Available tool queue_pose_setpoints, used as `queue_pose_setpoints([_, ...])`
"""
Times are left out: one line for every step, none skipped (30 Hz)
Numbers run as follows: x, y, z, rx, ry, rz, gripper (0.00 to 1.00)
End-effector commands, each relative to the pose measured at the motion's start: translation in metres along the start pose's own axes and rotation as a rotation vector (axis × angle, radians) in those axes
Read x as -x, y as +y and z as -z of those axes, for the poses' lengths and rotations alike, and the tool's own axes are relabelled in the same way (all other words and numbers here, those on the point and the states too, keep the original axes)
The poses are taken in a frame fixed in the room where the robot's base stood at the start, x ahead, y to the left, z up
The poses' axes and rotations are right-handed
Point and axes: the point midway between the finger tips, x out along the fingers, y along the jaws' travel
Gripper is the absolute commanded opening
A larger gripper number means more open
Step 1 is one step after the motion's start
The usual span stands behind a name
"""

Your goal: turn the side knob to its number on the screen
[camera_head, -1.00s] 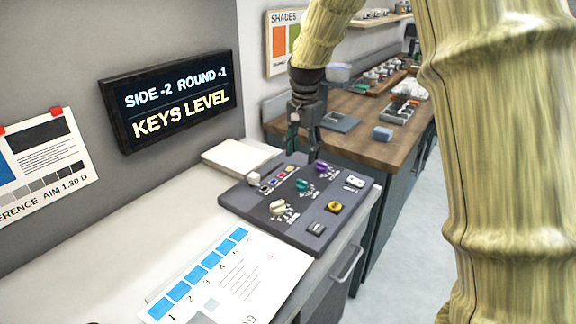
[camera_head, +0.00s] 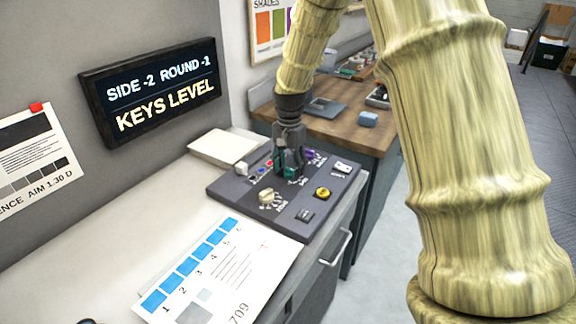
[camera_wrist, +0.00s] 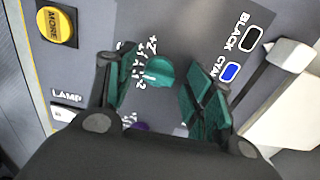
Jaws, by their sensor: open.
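The screen (camera_head: 150,92) on the wall reads SIDE -2, ROUND -1 and KEYS LEVEL. On the dark control panel (camera_head: 235,193) are a cream knob (camera_head: 266,196), a teal knob (camera_wrist: 160,71) and a purple knob (camera_head: 309,155). The teal knob has a printed scale with +2 and -2 visible beside it; its name cannot be read, so I cannot tell which knob is the side knob. My gripper (camera_head: 289,170) points down over the teal knob. In the wrist view its open fingers (camera_wrist: 152,85) are on either side of this knob, with visible gaps.
A yellow MORE button (camera_wrist: 57,27) and a white lamp switch (camera_head: 342,167) are on the panel. A cream lever (camera_wrist: 290,54) stands by the BLACK and CYAN lights. A sheet with blue patches (camera_head: 222,279) lies in front, and a white stack (camera_head: 222,147) behind.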

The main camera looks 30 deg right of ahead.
Motion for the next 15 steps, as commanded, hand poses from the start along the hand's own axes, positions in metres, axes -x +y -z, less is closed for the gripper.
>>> queue_pose_setpoints([-0.0018, -0.0005, 0.0004, 0.000, 0.000, 0.000, 0.53])
queue_pose_setpoints([-0.0031, -0.0016, 0.0005, 0.001, -0.001, -0.001, 0.53])
queue_pose_setpoints([-0.0043, -0.0027, 0.0008, 0.001, -0.001, -0.001, 0.53])
queue_pose_setpoints([-0.0050, -0.0034, 0.0011, 0.001, -0.001, -0.002, 0.53])
queue_pose_setpoints([-0.0055, -0.0038, 0.0013, 0.001, -0.001, -0.002, 0.53])
queue_pose_setpoints([-0.0060, -0.0043, 0.0016, 0.001, -0.001, -0.003, 0.53])
queue_pose_setpoints([-0.0062, -0.0046, 0.0018, 0.001, -0.002, -0.003, 0.53])
queue_pose_setpoints([-0.0063, -0.0047, 0.0019, 0.001, -0.002, -0.003, 0.53])
queue_pose_setpoints([-0.0062, -0.0047, 0.0019, 0.001, -0.002, -0.003, 0.53])
queue_pose_setpoints([-0.0061, -0.0047, 0.0019, 0.001, -0.002, -0.003, 0.53])
queue_pose_setpoints([-0.0061, -0.0046, 0.0019, 0.001, -0.002, -0.003, 0.47])
queue_pose_setpoints([-0.0059, -0.0045, 0.0019, 0.001, -0.002, -0.003, 0.40])
queue_pose_setpoints([-0.0059, -0.0045, 0.0019, 0.001, -0.002, -0.003, 0.35])
queue_pose_setpoints([-0.0058, -0.0044, 0.0018, 0.001, -0.002, -0.003, 0.29])
queue_pose_setpoints([-0.0057, -0.0044, 0.0019, 0.001, -0.002, -0.003, 0.22])
